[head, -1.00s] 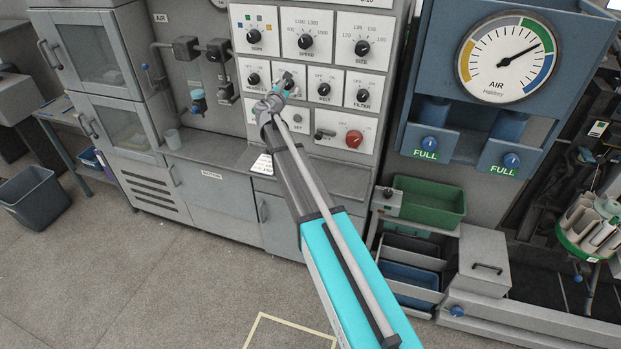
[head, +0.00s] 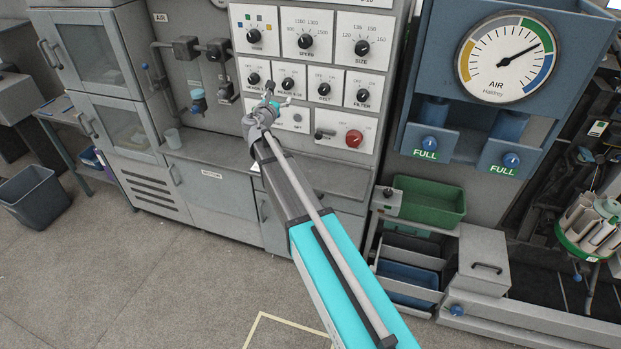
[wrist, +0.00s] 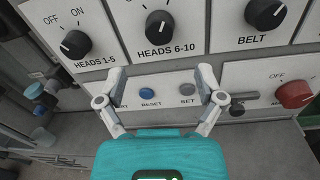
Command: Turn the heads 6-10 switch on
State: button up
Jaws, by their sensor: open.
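The heads 6-10 switch (wrist: 159,26) is a round black knob on a white plate, at the top middle of the wrist view. Its upper markings are cut off there, and I cannot tell its setting for sure. In the head view the switch (head: 287,84) shows uncovered, in the row of small knobs. My gripper (wrist: 161,76) is open and empty, its fingers spread below the heads 6-10 label and apart from the knob. In the head view my gripper (head: 270,98) is in front of the panel, below and left of the switch.
The heads 1-5 knob (wrist: 76,44) is to the left and the belt knob (wrist: 265,13) to the right. Below are a blue reset button (wrist: 147,93), a grey set button (wrist: 187,89) and a red knob (wrist: 295,94). A grey ledge (head: 335,179) juts out beneath the panel.

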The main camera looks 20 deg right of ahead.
jog(key=v, duration=0.5)
jog(key=s+d+f+m+g+y+b, duration=0.1)
jog(key=s+d+f+m+g+b, duration=0.1)
jog(key=s+f+m, duration=0.6)
jog(key=s+d+f+m+g+y+b, duration=0.1)
jog(key=s+d+f+m+g+b, duration=0.2)
jog(key=s+d+f+m+g, duration=0.2)
jog(key=shift+s+f+m+g+b, duration=0.35)
jog(key=shift+s+f+m+g, duration=0.85)
jog(key=shift+s+f+m, duration=1.1)
jog(key=shift+w+d+f+n, duration=0.1)
jog(key=shift+w+f+n, duration=0.2)
jog(key=shift+s, duration=0.1)
jog(key=s+a+f+m+g+y, duration=0.2)
jog(key=s+a+f+m+y, duration=0.1)
jog(key=s, duration=0.5)
jog(key=s+a+f+m+g+y, duration=0.3)
jog(key=s+m+y, duration=0.1)
jog(key=s+m, duration=0.3)
jog(key=shift+s+a+m+g+y, duration=0.3)
jog(key=shift+s+a+y, duration=0.1)
jog(key=shift+s, duration=0.65)
